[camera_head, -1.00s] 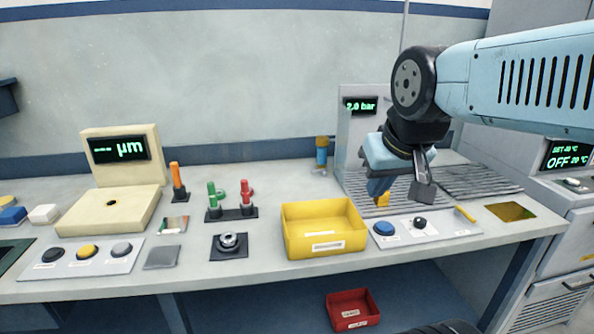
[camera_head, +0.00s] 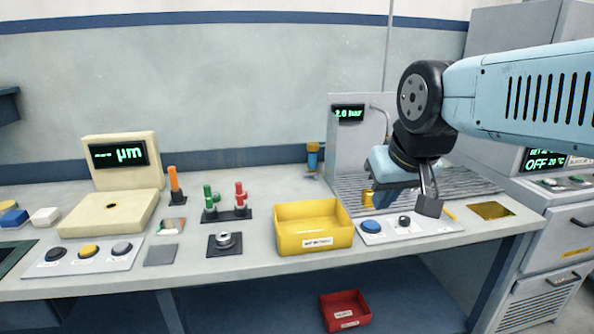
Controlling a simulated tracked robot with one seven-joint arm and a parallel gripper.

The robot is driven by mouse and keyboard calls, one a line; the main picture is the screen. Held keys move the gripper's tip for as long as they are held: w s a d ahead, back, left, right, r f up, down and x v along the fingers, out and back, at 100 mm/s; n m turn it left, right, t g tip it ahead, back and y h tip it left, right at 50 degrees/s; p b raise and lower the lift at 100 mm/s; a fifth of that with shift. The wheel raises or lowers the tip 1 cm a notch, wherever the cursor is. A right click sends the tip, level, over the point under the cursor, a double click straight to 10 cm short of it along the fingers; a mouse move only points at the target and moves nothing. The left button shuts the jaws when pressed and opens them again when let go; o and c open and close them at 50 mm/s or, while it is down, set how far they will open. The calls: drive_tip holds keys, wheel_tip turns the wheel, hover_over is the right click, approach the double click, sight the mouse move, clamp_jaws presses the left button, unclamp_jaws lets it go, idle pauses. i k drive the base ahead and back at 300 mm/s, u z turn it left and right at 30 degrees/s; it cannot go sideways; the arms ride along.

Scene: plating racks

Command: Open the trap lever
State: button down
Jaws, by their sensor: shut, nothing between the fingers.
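A white panel (camera_head: 384,239) lies at the front edge of the bench, right of the yellow bin. It carries a blue button (camera_head: 371,227), a small black knob (camera_head: 404,220) and a short yellow lever (camera_head: 449,212) at its right end. No label shows which part is the trap lever. My gripper (camera_head: 429,205) is shut and empty, pointing down over the panel's right part. Its dark fingertips cover part of the yellow lever's left side; I cannot tell whether they touch. Another yellow part (camera_head: 368,198) shows below the gripper's blue body, partly hidden.
A yellow bin (camera_head: 314,236) stands left of the panel. Behind it is a ribbed grey tray (camera_head: 465,181) with a "2.0 bar" display (camera_head: 348,113). A gold plate (camera_head: 491,210) lies to the right. A red bin (camera_head: 345,312) is below the bench.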

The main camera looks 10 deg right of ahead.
sight(314, 174)
drive_tip(key=z, duration=0.05)
drive_tip(key=i, duration=0.95)
drive_tip(key=u, duration=0.05)
